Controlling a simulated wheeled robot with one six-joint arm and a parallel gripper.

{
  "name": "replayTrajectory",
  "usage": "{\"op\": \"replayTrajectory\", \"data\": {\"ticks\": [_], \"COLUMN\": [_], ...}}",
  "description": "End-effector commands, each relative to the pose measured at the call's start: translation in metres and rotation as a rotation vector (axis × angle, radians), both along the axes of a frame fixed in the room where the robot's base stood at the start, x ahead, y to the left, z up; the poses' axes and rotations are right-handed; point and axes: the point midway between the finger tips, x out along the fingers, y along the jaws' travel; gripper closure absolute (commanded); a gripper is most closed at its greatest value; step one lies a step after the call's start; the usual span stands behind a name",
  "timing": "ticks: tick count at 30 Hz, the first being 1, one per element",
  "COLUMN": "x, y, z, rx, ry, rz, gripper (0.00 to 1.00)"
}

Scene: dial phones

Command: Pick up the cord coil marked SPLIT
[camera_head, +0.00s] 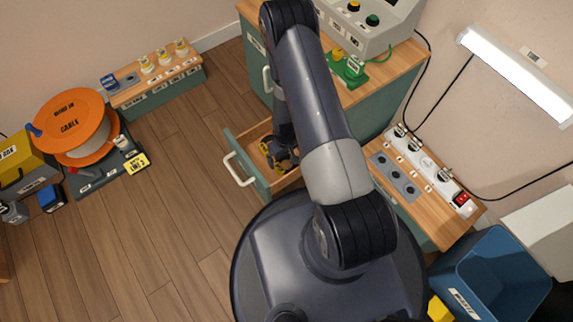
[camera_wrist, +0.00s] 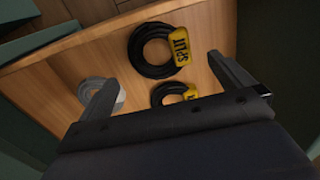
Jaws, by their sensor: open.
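The cord coil marked SPLIT (camera_wrist: 138,58) is a black ring lying in the open wooden drawer. Its yellow tag (camera_wrist: 181,46) reads SPLIT in the wrist view. My gripper (camera_wrist: 160,67) is open and empty above the drawer, its fingers spread to the left and right. The SPLIT coil lies towards the far side of the gap between the fingers, apart from both. In the head view my arm covers much of the open drawer (camera_head: 243,147), and I cannot tell the coils apart there.
A second black coil (camera_wrist: 160,92) with a yellow tag lies nearer my palm, its tag text unclear. A grey coil (camera_wrist: 88,91) lies partly behind the left finger. The drawer walls stand close around. A cable reel (camera_head: 68,110) stands on the left; the floor between is clear.

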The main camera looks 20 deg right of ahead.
Motion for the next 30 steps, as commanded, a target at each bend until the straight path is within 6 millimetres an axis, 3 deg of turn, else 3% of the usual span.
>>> {"op": "replayTrajectory", "data": {"ticks": [5, 13, 21, 30], "x": [0.000, -0.001, -0.001, -0.001], "y": [-0.001, -0.003, -0.003, -0.003], "z": [-0.014, -0.052, -0.053, -0.053], "rx": [0.000, 0.000, 0.000, 0.000], "ry": [0.001, 0.000, -0.001, -0.001], "rz": [0.000, 0.000, 0.000, 0.000], "gripper": [0.00, 0.00, 0.01, 0.25]}}
